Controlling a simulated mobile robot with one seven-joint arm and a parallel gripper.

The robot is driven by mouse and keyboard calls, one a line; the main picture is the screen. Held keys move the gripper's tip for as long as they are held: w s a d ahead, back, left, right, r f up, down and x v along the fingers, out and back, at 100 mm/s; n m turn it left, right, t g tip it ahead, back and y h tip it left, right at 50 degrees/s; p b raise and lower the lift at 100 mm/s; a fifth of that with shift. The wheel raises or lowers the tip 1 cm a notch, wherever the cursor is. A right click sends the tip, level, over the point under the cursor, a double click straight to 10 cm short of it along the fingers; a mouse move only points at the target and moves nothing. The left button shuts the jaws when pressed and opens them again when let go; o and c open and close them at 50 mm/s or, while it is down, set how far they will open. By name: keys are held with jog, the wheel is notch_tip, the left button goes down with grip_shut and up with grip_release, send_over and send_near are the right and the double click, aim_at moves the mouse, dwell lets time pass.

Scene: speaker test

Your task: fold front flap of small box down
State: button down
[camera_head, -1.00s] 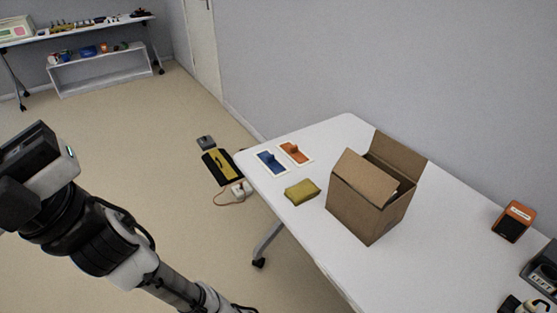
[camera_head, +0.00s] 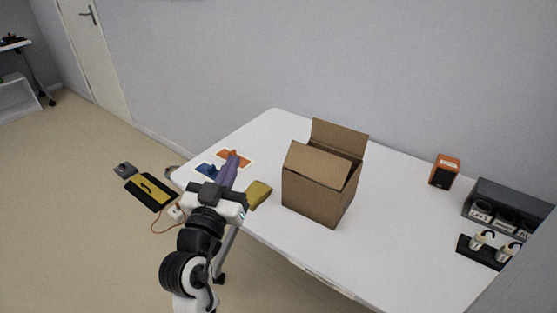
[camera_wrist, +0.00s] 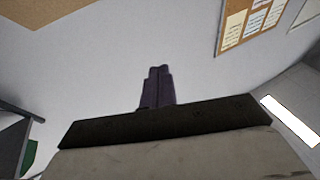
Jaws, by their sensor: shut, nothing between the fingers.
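The small box (camera_head: 313,200) is a brown cardboard box standing upright on the white table (camera_head: 398,258). Its back flap (camera_head: 339,137) stands up. Its front flap (camera_head: 317,163) slants over the opening, with a dark gap behind it. My gripper (camera_head: 232,158) is to the left of the box, apart from it, over the table's left end. Its purple fingers are shut and empty. They also show together in the wrist view (camera_wrist: 157,88), against a wall. The box is not in the wrist view.
A yellow sponge-like block (camera_head: 258,194) lies between my gripper and the box. Blue (camera_head: 206,169) and orange (camera_head: 240,158) pieces on white plates lie behind my gripper. An orange speaker (camera_head: 445,171) and a grey unit (camera_head: 506,211) stand at the right. The table in front of the box is clear.

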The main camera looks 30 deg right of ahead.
jog(key=s+d+f+m+g+h, duration=0.35)
jog(key=s+d+f+g, duration=0.2)
jog(key=s+d, duration=0.2)
jog(key=y+b, duration=0.1)
jog(key=b, duration=0.1)
send_over(311, 176)
jog(key=shift+g, duration=0.35)
jog(key=shift+r+p, duration=0.1)
jog(key=shift+p, duration=0.25)
